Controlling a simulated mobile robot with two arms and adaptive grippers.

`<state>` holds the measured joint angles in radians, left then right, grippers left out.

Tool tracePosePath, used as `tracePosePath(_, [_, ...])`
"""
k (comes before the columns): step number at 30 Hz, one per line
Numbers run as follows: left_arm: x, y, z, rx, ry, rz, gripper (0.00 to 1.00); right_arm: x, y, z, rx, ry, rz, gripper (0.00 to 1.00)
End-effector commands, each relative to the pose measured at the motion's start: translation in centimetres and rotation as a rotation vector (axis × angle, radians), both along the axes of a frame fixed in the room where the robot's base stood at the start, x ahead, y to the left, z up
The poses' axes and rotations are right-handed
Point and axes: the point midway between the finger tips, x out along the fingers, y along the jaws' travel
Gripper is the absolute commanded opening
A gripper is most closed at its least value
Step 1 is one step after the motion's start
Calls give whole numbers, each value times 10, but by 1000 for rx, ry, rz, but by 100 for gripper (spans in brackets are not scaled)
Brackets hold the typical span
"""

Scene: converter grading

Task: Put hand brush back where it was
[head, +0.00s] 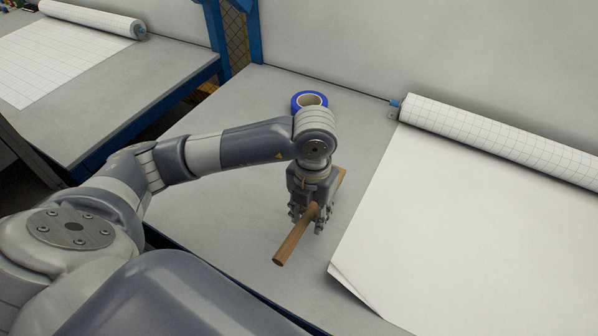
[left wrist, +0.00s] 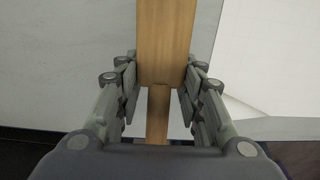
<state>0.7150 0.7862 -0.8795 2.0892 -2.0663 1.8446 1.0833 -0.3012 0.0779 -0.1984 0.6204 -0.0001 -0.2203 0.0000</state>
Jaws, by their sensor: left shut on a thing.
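The hand brush (head: 293,241) is a brown wooden piece with a round handle pointing to the lower left in the head view. My left gripper (head: 308,222) is shut on it near where the handle meets the wider block. In the left wrist view the brush's wide wooden block (left wrist: 165,40) runs up between the two fingers of my left gripper (left wrist: 160,95), with the narrower handle below. The brush is at or just above the grey table (head: 240,225); I cannot tell whether it touches. Its bristles are hidden. My right gripper is not in view.
A blue tape roll (head: 309,101) lies behind my left gripper. A large white paper sheet (head: 450,230) with its gridded roll (head: 500,140) covers the table's right side. Another bench (head: 100,110) stands at the left. The table between tape and paper is clear.

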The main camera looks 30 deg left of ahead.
Motion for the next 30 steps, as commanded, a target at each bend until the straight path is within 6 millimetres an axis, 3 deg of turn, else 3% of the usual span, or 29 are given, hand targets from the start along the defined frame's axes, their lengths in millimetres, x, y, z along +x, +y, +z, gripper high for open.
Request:
tracePosePath(6, [45,37,-1,2,1,8,13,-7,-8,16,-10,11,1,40])
tracePosePath(12, [75,61,-6,0,-1,5,13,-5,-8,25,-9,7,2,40])
tracePosePath(21, [94,76,-9,0,-2,3,13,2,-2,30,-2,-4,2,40])
tracePosePath(30, [94,75,-45,0,-1,1,13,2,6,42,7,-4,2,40])
